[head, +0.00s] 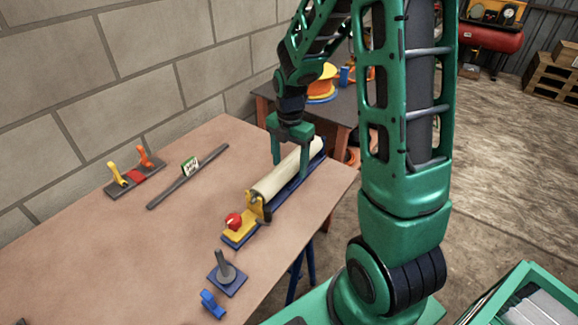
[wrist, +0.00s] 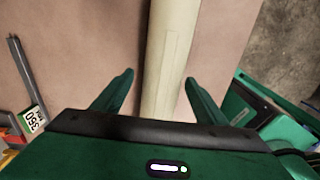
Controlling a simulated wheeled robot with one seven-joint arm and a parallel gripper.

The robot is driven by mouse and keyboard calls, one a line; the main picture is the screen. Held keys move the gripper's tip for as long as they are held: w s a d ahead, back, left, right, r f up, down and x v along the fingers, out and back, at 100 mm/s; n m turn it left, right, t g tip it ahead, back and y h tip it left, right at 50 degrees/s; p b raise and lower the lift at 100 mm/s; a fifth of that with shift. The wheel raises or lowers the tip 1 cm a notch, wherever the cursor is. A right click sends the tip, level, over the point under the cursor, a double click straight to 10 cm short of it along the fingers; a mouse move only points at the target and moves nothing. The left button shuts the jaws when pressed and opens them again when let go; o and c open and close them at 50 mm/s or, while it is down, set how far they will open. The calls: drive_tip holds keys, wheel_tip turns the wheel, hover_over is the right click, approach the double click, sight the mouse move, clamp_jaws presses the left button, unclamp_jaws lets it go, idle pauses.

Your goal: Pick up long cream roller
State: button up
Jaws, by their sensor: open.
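The long cream roller (head: 286,171) lies in a blue and yellow cradle (head: 239,236) near the right edge of the table. My gripper (head: 290,160) points down over the roller's middle, with one finger on each side of it. In the wrist view the roller (wrist: 169,60) runs between the two open fingers of my gripper (wrist: 160,90), with a gap on both sides. It is closer to the right finger.
On the table (head: 110,245) are a dark bar (head: 188,178) with a green-white tag, a rack with yellow and orange clamps (head: 135,172), a grey post on a blue base (head: 226,272) and a small blue part (head: 212,304). A brick wall borders the left.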

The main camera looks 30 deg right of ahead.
drive_tip(key=shift+r, duration=0.1)
clamp_jaws()
drive_tip(key=shift+w, duration=0.1)
